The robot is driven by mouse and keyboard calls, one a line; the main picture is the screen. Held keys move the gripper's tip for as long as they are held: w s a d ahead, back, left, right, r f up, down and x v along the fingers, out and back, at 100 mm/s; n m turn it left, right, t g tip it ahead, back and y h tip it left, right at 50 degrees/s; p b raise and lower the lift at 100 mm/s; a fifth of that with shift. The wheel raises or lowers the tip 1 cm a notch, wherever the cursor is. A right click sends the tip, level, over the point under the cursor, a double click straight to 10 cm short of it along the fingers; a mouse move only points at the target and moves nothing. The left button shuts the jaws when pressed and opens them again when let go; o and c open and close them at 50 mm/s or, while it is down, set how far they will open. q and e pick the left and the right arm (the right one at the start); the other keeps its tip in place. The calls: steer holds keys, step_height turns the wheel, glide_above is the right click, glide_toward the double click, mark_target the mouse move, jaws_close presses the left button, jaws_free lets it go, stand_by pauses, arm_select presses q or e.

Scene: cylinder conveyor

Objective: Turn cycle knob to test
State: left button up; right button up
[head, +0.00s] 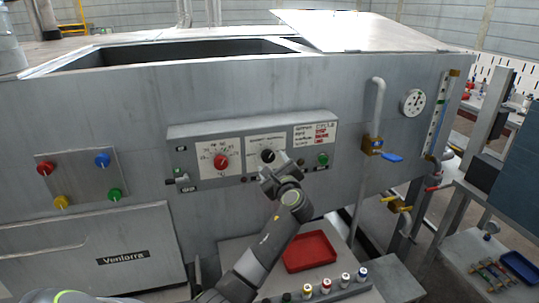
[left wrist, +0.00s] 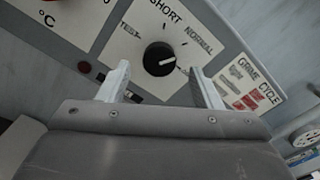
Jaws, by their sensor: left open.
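The black cycle knob (head: 268,156) is on a white dial plate in the middle of the grey control panel. In the left wrist view the knob (left wrist: 159,58) has a white pointer mark on its right side, angled slightly downward. On the dial, TEST (left wrist: 130,31) is at upper left, SHORT at the top and NORMAL (left wrist: 199,46) at the right. My left gripper (head: 276,170) is in front of the panel, just below the knob. In the wrist view its open fingers (left wrist: 160,70) are on either side of the knob's lower area, with no visible contact.
A red knob (head: 221,161) is left of the cycle knob, and a green button (head: 323,158) is right. A pipe with a blue-handled valve (head: 380,151) stands further right. Below are a red tray (head: 310,251) and several small capped bottles on a ledge.

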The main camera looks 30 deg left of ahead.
mark_target(269, 158)
arm_select(q)
steer(key=x, duration=0.3)
steer(key=shift+a+p, duration=0.1)
steer(key=shift+p, duration=0.2)
steer(key=shift+w+a, duration=0.25)
arm_select(e)
steer(key=shift+d+r, duration=0.25)
steer(key=shift+r, duration=0.35)
steer(key=shift+d, duration=0.15)
arm_select(q)
steer(key=shift+f, duration=0.1)
steer(key=c, duration=1)
arm_select(e)
steer(key=shift+f, duration=0.1)
